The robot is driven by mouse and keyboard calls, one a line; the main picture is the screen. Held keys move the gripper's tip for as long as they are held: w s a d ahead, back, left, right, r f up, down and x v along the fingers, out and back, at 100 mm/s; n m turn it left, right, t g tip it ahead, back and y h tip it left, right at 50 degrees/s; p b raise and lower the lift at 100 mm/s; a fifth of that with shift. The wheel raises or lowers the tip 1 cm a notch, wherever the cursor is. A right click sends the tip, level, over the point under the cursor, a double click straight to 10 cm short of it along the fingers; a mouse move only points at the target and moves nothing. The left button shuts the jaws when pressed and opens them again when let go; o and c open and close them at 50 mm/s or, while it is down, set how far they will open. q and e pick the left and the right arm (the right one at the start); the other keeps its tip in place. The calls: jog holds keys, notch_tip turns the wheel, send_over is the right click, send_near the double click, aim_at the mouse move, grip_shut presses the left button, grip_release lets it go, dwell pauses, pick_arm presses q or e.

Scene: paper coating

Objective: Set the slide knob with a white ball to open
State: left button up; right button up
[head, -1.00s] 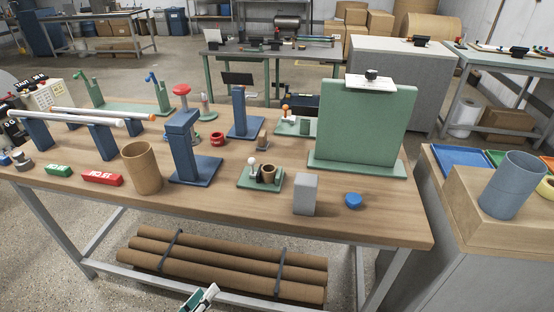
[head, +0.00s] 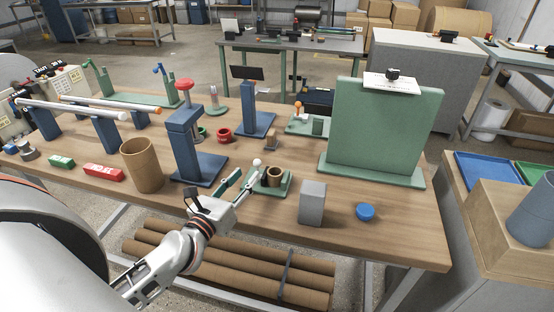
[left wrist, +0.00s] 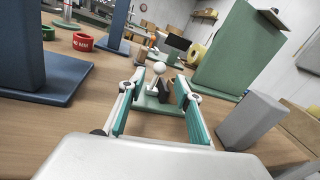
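In the left wrist view the white ball (left wrist: 159,67) sits on a pale stem, ahead of and between the fingers as seen. My left gripper (head: 237,178) is open and empty, with its green-padded fingers pointing at the knob from the front left. Its fingers frame the knob in the left wrist view (left wrist: 160,82); I cannot tell whether they touch it. My right gripper is not in view.
A blue stand (head: 187,140) rises left of the gripper, with a brown tube (head: 142,166) farther left. A grey block (head: 312,203) and blue cap (head: 365,211) lie to the right. An orange-ball knob (head: 298,104) and a tall green panel (head: 387,130) stand behind.

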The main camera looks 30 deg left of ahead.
aim_at(255, 165)
pick_arm(q)
jog(key=shift+w+r, duration=0.1)
jog(key=shift+w, duration=0.55)
jog(key=w, duration=0.3)
jog(key=w+p, duration=0.1)
jog(key=w, duration=0.2)
jog(key=shift+w+a, duration=0.2)
jog(key=shift+w, duration=0.05)
grip_shut()
